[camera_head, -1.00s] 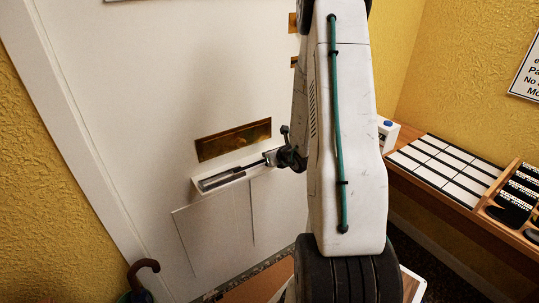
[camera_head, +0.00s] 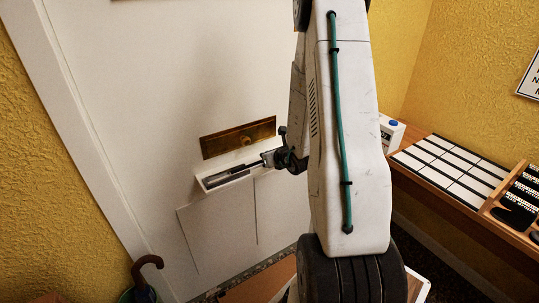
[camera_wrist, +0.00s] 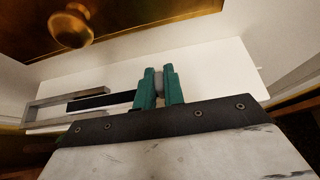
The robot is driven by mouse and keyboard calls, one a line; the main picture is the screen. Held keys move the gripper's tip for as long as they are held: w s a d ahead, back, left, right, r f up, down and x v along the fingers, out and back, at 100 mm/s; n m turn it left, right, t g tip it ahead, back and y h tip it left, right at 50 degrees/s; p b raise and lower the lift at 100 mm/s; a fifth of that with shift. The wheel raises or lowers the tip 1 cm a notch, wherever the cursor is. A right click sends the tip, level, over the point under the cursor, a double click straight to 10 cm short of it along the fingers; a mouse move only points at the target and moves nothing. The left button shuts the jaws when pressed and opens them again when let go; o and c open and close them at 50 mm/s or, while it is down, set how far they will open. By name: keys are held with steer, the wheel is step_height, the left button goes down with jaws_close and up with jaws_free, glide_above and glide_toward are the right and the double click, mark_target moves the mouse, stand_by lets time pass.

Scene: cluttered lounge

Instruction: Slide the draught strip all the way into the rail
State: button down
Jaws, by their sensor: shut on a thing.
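The draught strip (camera_wrist: 100,101) is a thin black bar. In the wrist view it runs left from my gripper (camera_wrist: 160,88), and its front part lies between the two arms of the grey U-shaped rail (camera_wrist: 70,121). A gap shows between the strip's tip and the rail's closed left end. The teal fingers are shut on a grey block at the strip's right end. In the head view the rail (camera_head: 213,183) sits on a white ledge on the door, with my gripper (camera_head: 272,158) at its right. The fingertips are small there.
A brass plate with a round knob (camera_wrist: 72,27) is just above the ledge on the white door (camera_head: 150,110). A brown umbrella handle (camera_head: 147,262) stands at lower left. A wooden shelf (camera_head: 466,221) with white cards and black items is at the right.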

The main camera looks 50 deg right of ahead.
steer(key=shift+w+a, duration=0.25)
steer(key=shift+a, duration=0.75)
steer(key=shift+a, duration=0.15)
steer(key=c, duration=1.4)
jaws_free()
steer(key=v, duration=0.7)
steer(key=shift+s, duration=0.4)
steer(key=shift+a+r, duration=0.1)
steer(key=shift+r, duration=0.1)
